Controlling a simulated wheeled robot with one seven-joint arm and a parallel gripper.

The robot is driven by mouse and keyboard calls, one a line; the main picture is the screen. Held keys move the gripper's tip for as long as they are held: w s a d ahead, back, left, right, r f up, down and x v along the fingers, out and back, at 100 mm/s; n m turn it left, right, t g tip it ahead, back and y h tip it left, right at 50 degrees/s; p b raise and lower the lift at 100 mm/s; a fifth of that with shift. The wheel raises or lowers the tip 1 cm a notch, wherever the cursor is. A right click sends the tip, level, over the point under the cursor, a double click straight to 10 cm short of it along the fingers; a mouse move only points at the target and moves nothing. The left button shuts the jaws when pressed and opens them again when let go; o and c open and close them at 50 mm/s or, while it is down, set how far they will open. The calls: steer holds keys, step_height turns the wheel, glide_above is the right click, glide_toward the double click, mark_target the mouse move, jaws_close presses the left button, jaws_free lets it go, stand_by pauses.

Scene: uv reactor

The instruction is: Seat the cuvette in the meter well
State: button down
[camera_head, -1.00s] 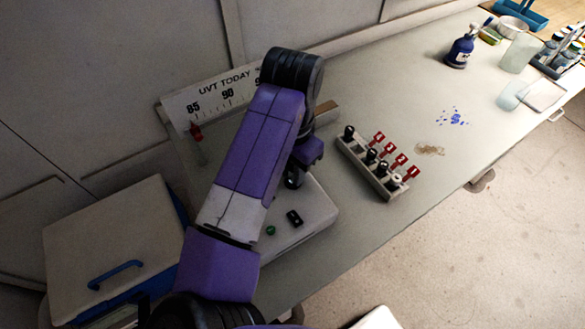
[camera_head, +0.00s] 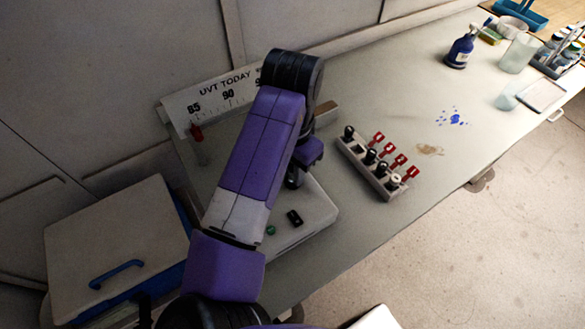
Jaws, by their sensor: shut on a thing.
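The meter is a pale low box (camera_head: 319,213) on the bench, with a green button (camera_head: 271,230) and a dark block (camera_head: 294,217) on its top. My gripper (camera_head: 293,181) points down over the back part of the meter, mostly hidden by my purple arm. It is shut on the cuvette, of which I can make out little more than a dark shape at the jaws. The meter well is hidden behind my arm, so I cannot tell whether the cuvette touches it.
A rack (camera_head: 377,180) with several black-capped cuvettes and red numbered tags stands right of the meter. A UVT scale board (camera_head: 213,101) stands behind. A pale lidded box (camera_head: 115,245) is at left. A blue bottle (camera_head: 461,49) stands far right. The bench between is mostly clear.

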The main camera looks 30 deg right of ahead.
steer(key=shift+f+b, duration=0.7)
steer(key=shift+f, duration=0.3)
steer(key=c, duration=1.1)
jaws_free()
steer(key=shift+c, duration=0.2)
steer(key=shift+r, duration=0.1)
step_height(320, 180, up, 8)
steer(key=shift+f+b, duration=0.15)
steer(key=shift+b, duration=0.15)
